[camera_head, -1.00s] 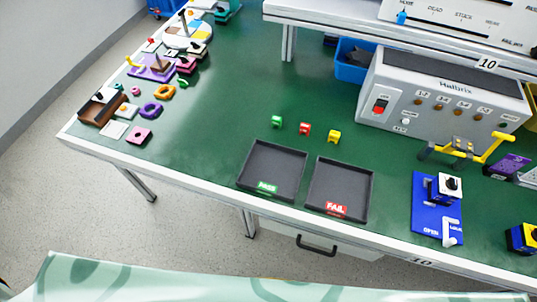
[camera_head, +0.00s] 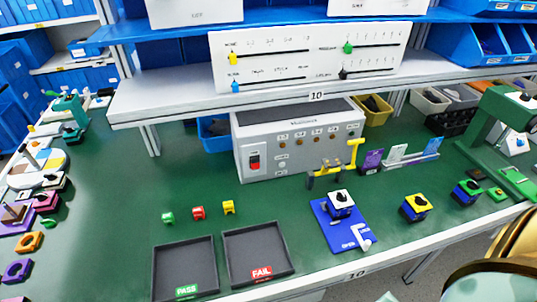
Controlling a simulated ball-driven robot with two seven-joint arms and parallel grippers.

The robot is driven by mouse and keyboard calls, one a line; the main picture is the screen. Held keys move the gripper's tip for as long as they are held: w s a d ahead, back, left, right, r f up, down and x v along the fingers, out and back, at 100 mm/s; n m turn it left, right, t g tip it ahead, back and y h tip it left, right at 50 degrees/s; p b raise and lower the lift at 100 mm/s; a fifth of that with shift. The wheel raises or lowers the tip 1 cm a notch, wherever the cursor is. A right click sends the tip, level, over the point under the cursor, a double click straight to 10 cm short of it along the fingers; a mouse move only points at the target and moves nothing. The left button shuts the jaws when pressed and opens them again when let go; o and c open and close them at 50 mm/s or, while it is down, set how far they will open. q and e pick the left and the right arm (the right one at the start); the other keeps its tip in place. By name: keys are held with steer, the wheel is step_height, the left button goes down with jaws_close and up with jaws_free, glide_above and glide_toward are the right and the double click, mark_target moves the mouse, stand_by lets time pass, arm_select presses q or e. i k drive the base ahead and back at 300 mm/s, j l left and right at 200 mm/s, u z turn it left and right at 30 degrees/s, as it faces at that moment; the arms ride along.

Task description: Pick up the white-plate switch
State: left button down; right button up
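The white-plate switch (camera_head: 340,204) is a dark blue block with a white top plate and a black knob. It sits upright on the blue fixture board (camera_head: 329,231), which has a white lever handle (camera_head: 363,238) at its front right corner. Neither of my grippers shows in the head view.
The PASS tray (camera_head: 183,252) and FAIL tray (camera_head: 253,243) lie to the left, with green, red and yellow small parts behind them. The grey test box (camera_head: 262,163) and yellow clamp (camera_head: 352,157) stand behind. A green press (camera_head: 497,135) stands at right.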

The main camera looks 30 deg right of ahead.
mark_target(337, 210)
steer(key=z, duration=1.65)
